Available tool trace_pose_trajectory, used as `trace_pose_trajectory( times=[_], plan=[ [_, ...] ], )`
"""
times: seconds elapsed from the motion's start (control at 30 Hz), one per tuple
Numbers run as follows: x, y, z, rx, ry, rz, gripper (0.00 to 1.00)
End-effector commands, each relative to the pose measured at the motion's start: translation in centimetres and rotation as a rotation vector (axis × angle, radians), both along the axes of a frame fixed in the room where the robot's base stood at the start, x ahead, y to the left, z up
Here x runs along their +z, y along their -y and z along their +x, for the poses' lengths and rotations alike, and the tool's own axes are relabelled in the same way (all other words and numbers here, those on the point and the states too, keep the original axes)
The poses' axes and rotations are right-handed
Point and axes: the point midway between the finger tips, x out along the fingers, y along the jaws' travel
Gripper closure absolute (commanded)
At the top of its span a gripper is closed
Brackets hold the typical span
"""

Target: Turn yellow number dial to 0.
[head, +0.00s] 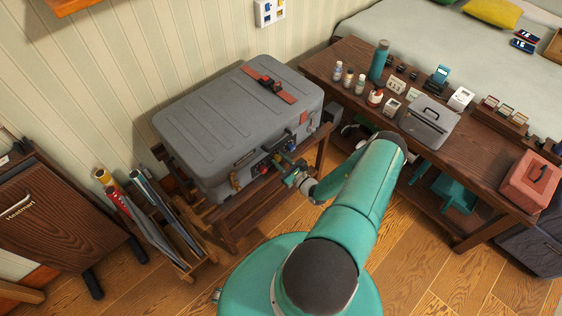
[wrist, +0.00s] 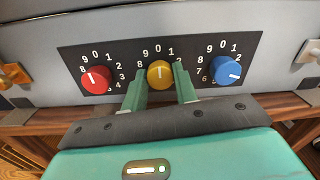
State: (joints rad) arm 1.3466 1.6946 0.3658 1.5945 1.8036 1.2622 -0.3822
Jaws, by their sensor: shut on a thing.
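The yellow number dial (wrist: 160,79) is in the middle of a black panel in the wrist view. A 0 is printed above it, with 9 to its left and 1 to its right. Its short white mark points roughly upward, near the 0; the exact reading is hard to tell. My gripper (wrist: 160,84) has one green finger on each side of the dial and is shut on it. In the head view my gripper (head: 295,176) reaches the front of the grey case (head: 225,118), and the yellow dial cannot be made out clearly.
A red dial (wrist: 96,80) sits left of the yellow one and a blue dial (wrist: 226,70) right, both close to my fingers. The case rests on a wooden stand (head: 230,213). A wooden table (head: 470,170) with small items stands at the right.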

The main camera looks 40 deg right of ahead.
Motion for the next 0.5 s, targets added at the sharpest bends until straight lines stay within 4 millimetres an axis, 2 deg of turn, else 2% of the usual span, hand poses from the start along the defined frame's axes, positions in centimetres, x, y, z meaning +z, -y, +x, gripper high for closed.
trace_pose_trajectory(
  times=[0.33,0.37,0.43,0.5],
  plan=[
    [-0.14,-0.03,-0.14,0.0,-0.003,-0.001,0.94],
    [-0.15,-0.03,-0.14,0.0,-0.003,-0.001,0.66],
    [-0.14,-0.02,-0.13,0.0,-0.003,-0.001,0.52],
    [-0.11,-0.01,-0.1,0.0,-0.003,-0.001,0.5]
  ],
)
